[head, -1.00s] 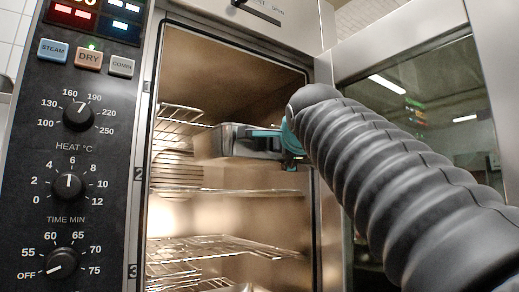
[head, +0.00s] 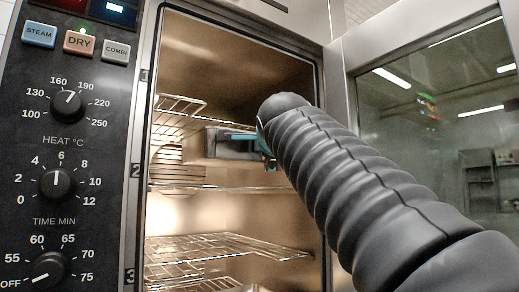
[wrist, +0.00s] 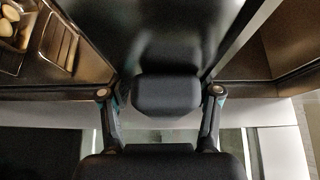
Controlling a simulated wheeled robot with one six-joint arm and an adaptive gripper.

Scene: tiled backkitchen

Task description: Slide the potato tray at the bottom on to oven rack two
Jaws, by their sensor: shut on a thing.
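A dark grey tray (head: 222,145) is inside the open oven, between the wire levels marked 1 and 2. It looks about level, a little above rack two (head: 220,189); I cannot tell whether it touches the wires. My gripper (head: 266,146), with teal parts, is shut on the tray's near end, half hidden behind my arm. Pale potatoes (wrist: 8,28) show in the upper left of the wrist view, apart from the fingers.
Rack one (head: 178,112) is above the tray and rack three (head: 225,246) below it. The oven's control panel (head: 65,165) stands left of the opening. The glass door (head: 430,130) is open at the right, close to my arm.

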